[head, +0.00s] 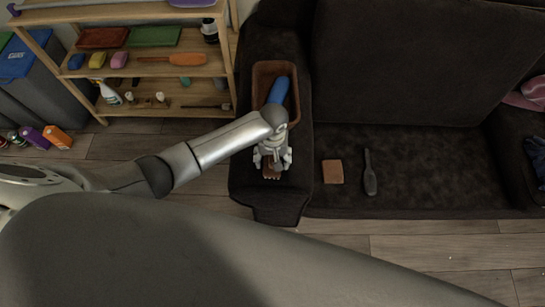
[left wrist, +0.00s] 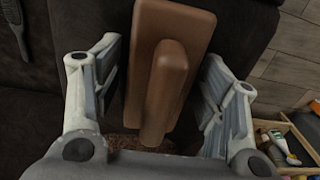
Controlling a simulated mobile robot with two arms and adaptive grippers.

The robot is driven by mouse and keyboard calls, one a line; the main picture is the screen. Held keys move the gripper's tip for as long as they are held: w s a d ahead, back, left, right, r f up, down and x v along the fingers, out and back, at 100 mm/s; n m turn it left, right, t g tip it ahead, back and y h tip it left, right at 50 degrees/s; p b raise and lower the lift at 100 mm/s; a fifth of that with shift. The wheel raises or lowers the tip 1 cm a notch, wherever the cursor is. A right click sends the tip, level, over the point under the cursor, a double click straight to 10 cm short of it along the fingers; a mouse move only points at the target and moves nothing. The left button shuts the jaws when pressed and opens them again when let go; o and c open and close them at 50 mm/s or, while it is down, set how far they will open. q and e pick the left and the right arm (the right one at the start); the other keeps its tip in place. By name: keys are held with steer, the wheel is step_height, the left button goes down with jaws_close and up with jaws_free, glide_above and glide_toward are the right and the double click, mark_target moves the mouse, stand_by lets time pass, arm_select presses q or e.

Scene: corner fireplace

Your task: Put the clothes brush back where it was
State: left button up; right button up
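A brown block with a raised bar handle (left wrist: 172,75) lies between my left fingers in the left wrist view. Only a small brown end with a pale fringe (head: 271,173) shows under the gripper in the head view. My left gripper (head: 272,161) points down over the sofa arm, its fingers spread on either side of the block. A dark long-handled brush (head: 370,173) lies on the sofa seat, and it also shows in the left wrist view (left wrist: 15,25). I cannot tell for certain which of the two is the clothes brush. My right gripper is out of view.
A brown bin (head: 262,72) holding a blue item (head: 278,90) sits on the sofa arm behind my gripper. A flat tan square (head: 333,172) lies on the seat left of the dark brush. A wooden shelf (head: 150,108) stands at left.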

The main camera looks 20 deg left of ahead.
arm_select(q)
step_height(320, 180, up, 12)
steer(key=shift+r+p, duration=0.2)
steer(key=shift+p, duration=0.4)
steer(key=shift+c, duration=0.3)
stand_by(1.2)
